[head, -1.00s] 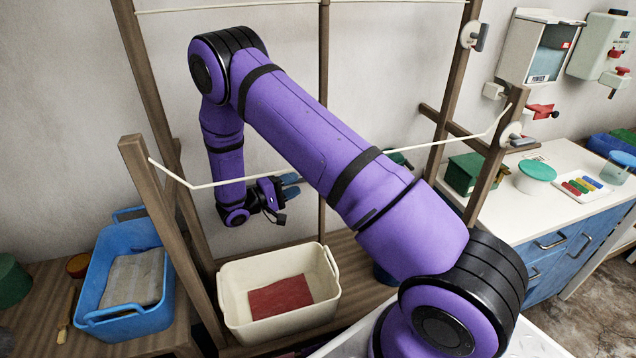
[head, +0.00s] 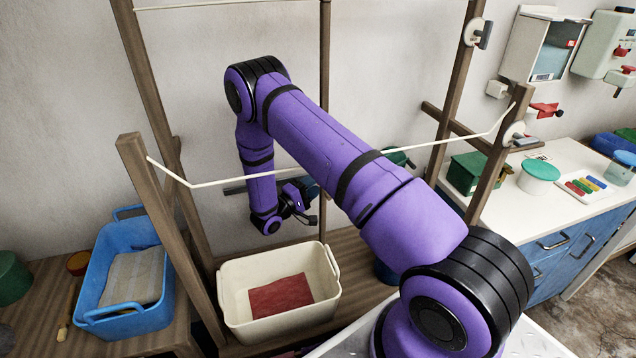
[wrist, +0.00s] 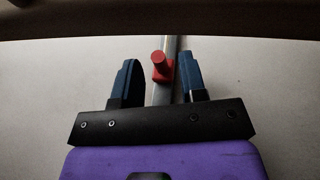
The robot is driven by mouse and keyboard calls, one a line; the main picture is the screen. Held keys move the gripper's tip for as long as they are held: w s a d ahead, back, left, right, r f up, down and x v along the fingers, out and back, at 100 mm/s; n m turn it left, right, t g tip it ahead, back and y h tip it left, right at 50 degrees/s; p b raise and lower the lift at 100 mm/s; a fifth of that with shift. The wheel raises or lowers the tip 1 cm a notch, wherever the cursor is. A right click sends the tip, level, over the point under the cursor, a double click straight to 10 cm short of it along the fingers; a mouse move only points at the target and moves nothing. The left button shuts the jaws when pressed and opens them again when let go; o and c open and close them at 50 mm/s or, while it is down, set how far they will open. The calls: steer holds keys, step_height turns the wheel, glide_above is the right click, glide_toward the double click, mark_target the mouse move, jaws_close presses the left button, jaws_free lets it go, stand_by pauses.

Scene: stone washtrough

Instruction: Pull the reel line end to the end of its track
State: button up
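A red knob on a red block (wrist: 162,68), which looks like the line end, sits on a straight grey track (wrist: 168,44) in the wrist view. My gripper (wrist: 158,66) has its two blue fingers apart, one on each side of the knob, with a gap visible on both sides. In the head view my gripper (head: 306,190) is near the wall behind the rack, above the cream tub. A short grey bar (head: 235,191), likely the track, shows left of my forearm. The knob is hidden in the head view.
A cream tub (head: 232,307) with red cloth and a blue tub (head: 130,318) stand below. A white counter (head: 520,205) with small items is at right.

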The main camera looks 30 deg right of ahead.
steer(key=shift+x, duration=1.25)
steer(key=shift+c, duration=0.5)
